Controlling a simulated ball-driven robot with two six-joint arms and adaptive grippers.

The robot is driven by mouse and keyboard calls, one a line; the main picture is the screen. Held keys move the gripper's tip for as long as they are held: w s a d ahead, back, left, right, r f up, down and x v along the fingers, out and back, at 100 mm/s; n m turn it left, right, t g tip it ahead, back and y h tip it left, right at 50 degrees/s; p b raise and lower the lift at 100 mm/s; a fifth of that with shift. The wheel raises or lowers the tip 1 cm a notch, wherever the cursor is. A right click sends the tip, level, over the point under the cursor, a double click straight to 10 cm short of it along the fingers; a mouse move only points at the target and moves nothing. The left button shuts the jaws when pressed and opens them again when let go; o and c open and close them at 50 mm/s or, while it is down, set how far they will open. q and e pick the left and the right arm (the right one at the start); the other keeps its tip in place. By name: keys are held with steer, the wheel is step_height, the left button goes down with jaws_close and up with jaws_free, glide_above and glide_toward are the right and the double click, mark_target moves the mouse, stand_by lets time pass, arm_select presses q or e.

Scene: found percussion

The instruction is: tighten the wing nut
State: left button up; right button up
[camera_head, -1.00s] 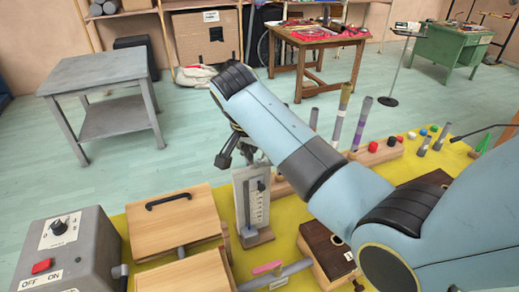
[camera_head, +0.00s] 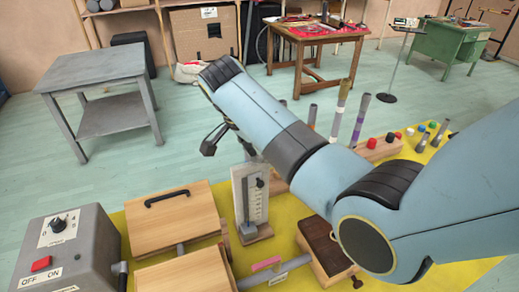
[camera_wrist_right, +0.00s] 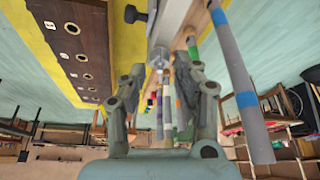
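A dark knob with a wing-like shape (camera_wrist_right: 135,14) shows at the top of the right wrist view, beside a pale upright part. It may be the wing nut, but I cannot be sure. In the head view, a small dark knob (camera_head: 260,183) sits on the face of a pale upright scale panel (camera_head: 240,200). My right gripper (camera_head: 212,141) hangs above and left of this panel. In the right wrist view its two fingers (camera_wrist_right: 166,72) are apart with nothing clearly held. A round grey end (camera_wrist_right: 158,57) shows between the fingertips. My left gripper is out of view.
A grey switch box (camera_head: 65,250) and wooden boxes (camera_head: 172,222) stand left of the panel on the yellow surface (camera_head: 290,208). A dark-topped box (camera_head: 325,243) is to its right. Striped tubes (camera_head: 340,110) stand behind. My right arm hides part of the table.

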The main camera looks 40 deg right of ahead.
steer(key=shift+o, duration=0.9)
steer(key=v, duration=1.2)
